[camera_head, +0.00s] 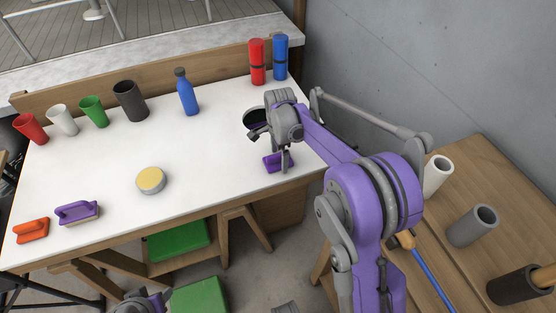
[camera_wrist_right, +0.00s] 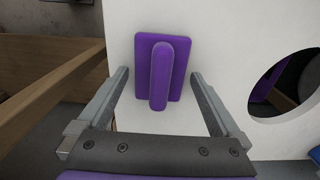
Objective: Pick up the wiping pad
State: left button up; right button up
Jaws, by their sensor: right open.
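A purple wiping pad (camera_head: 271,163) with a raised bar handle lies on the white tabletop near its right front edge. My right gripper (camera_head: 268,147) is over it, partly covering it. In the right wrist view the purple pad (camera_wrist_right: 160,68) lies between and beyond the two open fingers (camera_wrist_right: 160,80), its handle pointing toward the palm. The fingers hold nothing. A second purple pad (camera_head: 77,212) and an orange pad (camera_head: 31,230) lie at the table's left front. A grey and purple part of my left arm, perhaps its gripper (camera_head: 142,301), shows at the bottom edge; its jaws are unclear.
A round hole (camera_wrist_right: 286,84) opens in the tabletop beside the pad. Several cups, a blue bottle (camera_head: 187,93) and red and blue cylinders (camera_head: 258,62) stand along the back. A round yellow-topped tin (camera_head: 151,180) sits mid-table. A wooden bench (camera_head: 475,185) with tubes stands right.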

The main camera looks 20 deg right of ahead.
aim_at(279, 154)
jog(key=c, duration=1.2)
jog(key=shift+r, duration=0.1)
notch_tip(279, 154, up, 10)
jog(key=shift+f+p, duration=0.1)
jog(key=shift+p, duration=0.4)
jog(key=o, duration=0.7)
jog(key=c, duration=0.5)
